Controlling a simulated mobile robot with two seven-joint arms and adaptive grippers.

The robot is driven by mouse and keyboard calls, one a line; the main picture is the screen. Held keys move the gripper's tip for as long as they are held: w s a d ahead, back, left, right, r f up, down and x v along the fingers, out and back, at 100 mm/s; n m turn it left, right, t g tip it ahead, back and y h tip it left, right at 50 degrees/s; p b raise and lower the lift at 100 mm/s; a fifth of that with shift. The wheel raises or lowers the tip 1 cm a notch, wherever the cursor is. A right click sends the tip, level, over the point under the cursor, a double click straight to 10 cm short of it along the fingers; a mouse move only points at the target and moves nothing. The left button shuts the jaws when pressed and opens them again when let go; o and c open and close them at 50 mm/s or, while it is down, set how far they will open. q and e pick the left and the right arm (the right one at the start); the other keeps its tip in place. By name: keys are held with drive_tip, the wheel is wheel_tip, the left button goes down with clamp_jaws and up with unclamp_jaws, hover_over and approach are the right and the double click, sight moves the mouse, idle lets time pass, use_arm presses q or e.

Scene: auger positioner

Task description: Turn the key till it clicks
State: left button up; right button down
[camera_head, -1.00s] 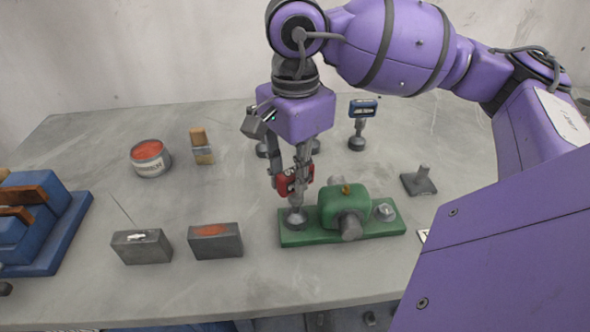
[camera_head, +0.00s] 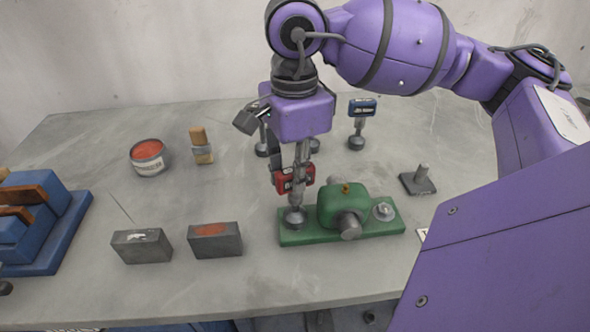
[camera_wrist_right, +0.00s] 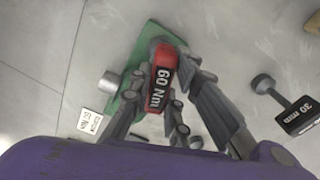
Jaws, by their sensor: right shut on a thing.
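The red key (camera_head: 283,183), a block-shaped handle with a shank, stands upright at the left end of the green fixture (camera_head: 335,204). Its lower end meets the round grey fastener (camera_head: 294,217) on the base plate; the exact fit is hard to see. My right gripper (camera_head: 298,172) points down from above and is shut on the red handle. In the right wrist view the key (camera_wrist_right: 162,82) shows "60 Nm" on top, with a finger on each side. The green fixture also shows there (camera_wrist_right: 125,103). My left gripper is not in view.
A grey block with a post (camera_head: 418,182) is to the right. Two grey blocks (camera_head: 141,247) (camera_head: 215,242), a red tin (camera_head: 148,158) and a brush (camera_head: 201,147) are to the left.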

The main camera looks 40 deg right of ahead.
idle(0.3)
drive_tip(key=shift+m, duration=1.2)
drive_tip(key=shift+m, duration=1.1)
drive_tip(key=shift+m+p, duration=0.3)
drive_tip(key=shift+m, duration=0.9)
